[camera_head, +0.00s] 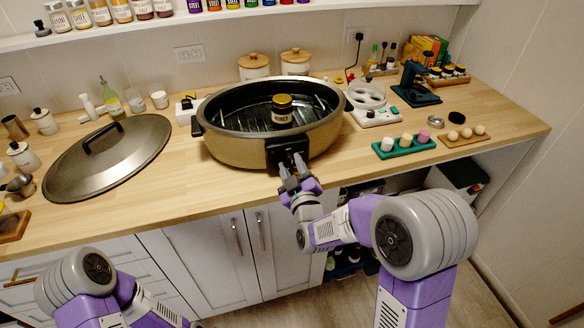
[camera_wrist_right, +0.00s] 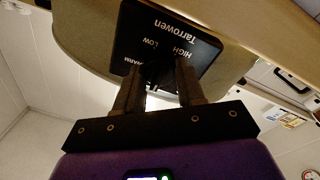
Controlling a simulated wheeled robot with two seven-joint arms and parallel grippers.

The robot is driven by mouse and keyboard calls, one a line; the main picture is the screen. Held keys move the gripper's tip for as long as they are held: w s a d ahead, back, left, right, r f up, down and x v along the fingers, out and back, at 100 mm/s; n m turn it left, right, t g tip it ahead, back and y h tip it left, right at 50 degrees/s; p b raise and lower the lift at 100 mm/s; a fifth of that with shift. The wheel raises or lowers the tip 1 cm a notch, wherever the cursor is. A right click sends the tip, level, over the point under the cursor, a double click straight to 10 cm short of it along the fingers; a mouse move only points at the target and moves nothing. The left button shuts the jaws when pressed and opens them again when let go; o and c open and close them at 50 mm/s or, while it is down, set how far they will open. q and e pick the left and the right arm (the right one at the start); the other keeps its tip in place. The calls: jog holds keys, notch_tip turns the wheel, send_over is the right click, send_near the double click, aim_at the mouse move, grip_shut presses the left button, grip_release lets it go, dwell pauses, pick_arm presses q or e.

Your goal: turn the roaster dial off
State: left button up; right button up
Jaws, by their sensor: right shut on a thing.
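The roaster (camera_head: 232,147) is a large oval tan pan with a dark rim, open on the wooden counter. Its black control panel (camera_head: 284,147) faces me at the front; in the right wrist view the panel (camera_wrist_right: 150,22) appears upside down with "Tarrowen", "High", "Low" and "Warm" printed on it. My right gripper (camera_head: 293,166) is at the panel, and its fingers (camera_wrist_right: 163,82) are shut on the dial between them. The dial is dark and mostly hidden, so I cannot read its setting. My left arm shows at the lower left, but its gripper is out of view.
A honey jar (camera_head: 282,112) stands inside the roaster. The roaster's lid (camera_head: 108,158) lies on the counter to the left. A green tray (camera_head: 404,149) with small cups and a wooden tray (camera_head: 465,138) sit to the right. The counter's front edge runs below the panel.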

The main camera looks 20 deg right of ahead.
aim_at(292, 166)
dwell(0.4)
jog(key=o, duration=1)
jog(key=shift+o, duration=0.2)
jog(key=shift+s, duration=0.1)
jog(key=s, duration=0.4)
jog(key=shift+s+f+p, duration=0.1)
jog(key=shift+s+p, duration=0.2)
jog(key=shift+s, duration=0.05)
jog(key=s+b, duration=0.2)
jog(key=b, duration=0.1)
jog(key=shift+s+f, duration=0.15)
jog(key=shift+s, duration=0.15)
